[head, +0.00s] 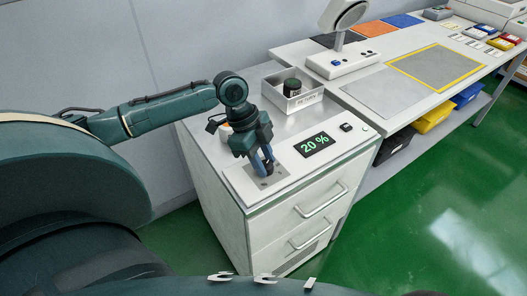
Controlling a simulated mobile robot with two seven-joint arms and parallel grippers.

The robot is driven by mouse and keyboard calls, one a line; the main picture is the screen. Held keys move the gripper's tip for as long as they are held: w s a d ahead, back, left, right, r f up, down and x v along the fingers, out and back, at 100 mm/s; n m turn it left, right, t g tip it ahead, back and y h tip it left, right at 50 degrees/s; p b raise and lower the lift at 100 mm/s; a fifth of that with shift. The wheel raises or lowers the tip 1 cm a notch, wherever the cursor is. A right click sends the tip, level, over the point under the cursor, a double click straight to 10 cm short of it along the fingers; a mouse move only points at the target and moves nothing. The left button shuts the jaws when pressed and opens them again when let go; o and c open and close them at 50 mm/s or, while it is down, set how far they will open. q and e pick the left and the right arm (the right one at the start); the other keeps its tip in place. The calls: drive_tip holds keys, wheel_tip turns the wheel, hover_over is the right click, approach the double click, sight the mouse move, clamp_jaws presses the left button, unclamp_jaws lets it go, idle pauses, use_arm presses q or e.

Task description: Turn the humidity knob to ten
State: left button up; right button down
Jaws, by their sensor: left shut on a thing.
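The humidity display (314,146) on the cabinet's sloped panel reads 20 % in green. My left gripper (264,172) points down at the panel, left of the display. It is shut on the humidity knob, which is mostly hidden between the fingers above a grey plate (266,183). The knob's pointer and scale cannot be read from here. My right gripper is not in view.
A small black button (346,127) sits right of the display. A metal tray (292,101) with a dark jar (292,86) stands behind on the white cabinet (222,203). A workbench (400,75) with a lamp-like device (342,62) adjoins at right. Green floor is clear in front.

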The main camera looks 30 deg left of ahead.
use_arm(q)
drive_tip(key=m+p, duration=0.1)
drive_tip(key=m+g+p, duration=0.1)
drive_tip(key=shift+w+r+m, duration=0.1)
drive_tip(key=shift+r+m, duration=0.1)
drive_tip(key=shift+m, duration=0.1)
drive_tip(key=m+g+p, duration=0.1)
drive_tip(key=m, duration=0.2)
drive_tip(key=shift+w+f, duration=0.1)
drive_tip(key=shift+f, duration=0.05)
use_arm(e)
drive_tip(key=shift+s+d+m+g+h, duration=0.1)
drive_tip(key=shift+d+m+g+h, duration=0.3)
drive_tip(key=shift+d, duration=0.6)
use_arm(q)
drive_tip(key=shift+m+g, duration=0.3)
drive_tip(key=shift+m, duration=0.1)
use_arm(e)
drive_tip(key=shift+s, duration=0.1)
use_arm(q)
drive_tip(key=o, duration=1)
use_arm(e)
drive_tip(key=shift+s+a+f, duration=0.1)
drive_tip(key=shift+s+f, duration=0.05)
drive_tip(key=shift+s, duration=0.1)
use_arm(q)
drive_tip(key=shift+y, duration=0.3)
